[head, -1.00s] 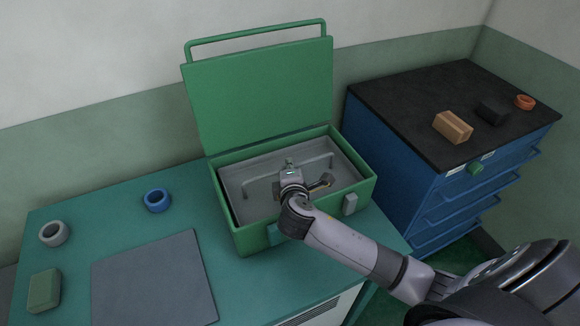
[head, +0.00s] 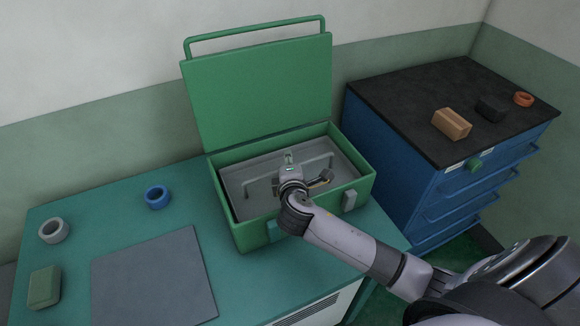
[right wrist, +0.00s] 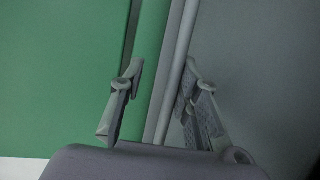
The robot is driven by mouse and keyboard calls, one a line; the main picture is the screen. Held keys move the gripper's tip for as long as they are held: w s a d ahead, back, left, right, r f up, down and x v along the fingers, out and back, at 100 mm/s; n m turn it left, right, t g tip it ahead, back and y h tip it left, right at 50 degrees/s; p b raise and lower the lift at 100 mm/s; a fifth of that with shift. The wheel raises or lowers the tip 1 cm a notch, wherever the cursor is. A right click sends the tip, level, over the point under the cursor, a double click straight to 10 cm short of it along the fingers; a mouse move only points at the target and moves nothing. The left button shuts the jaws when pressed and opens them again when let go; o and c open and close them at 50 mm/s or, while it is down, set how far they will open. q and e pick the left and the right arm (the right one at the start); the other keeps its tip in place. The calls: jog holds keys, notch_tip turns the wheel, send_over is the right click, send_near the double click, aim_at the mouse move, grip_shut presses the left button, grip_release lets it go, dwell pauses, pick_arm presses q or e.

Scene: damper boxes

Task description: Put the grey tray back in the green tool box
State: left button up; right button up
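The grey tray (head: 255,178) lies inside the open green tool box (head: 290,225), slightly below its rim. The tray's thin bar handle (head: 318,160) stands across its middle. My right gripper (head: 305,173) is low over the tray, close to the handle. In the right wrist view, my right gripper (right wrist: 162,75) has its two fingers apart. A light grey bar or rim (right wrist: 178,55) and a green strip (right wrist: 152,40) run between them; I cannot tell whether the fingers touch either. My left gripper is not in view.
The tool box lid (head: 260,90) stands upright behind. On the teal table are a blue ring (head: 157,208), a grey ring (head: 54,241), a green block (head: 44,287) and a grey mat (head: 150,280). A blue cabinet (head: 400,165) at right bears small items.

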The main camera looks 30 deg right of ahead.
jog(key=shift+s+a+f, duration=0.15)
jog(key=shift+s+f, duration=0.05)
jog(key=shift+f, duration=0.15)
jog(key=shift+s+a+g, duration=0.2)
jog(key=shift+s+g, duration=0.1)
jog(key=v, duration=1.1)
jog(key=shift+s+d+r, duration=0.1)
jog(key=shift+d+r, duration=0.05)
jog(key=shift+r, duration=0.35)
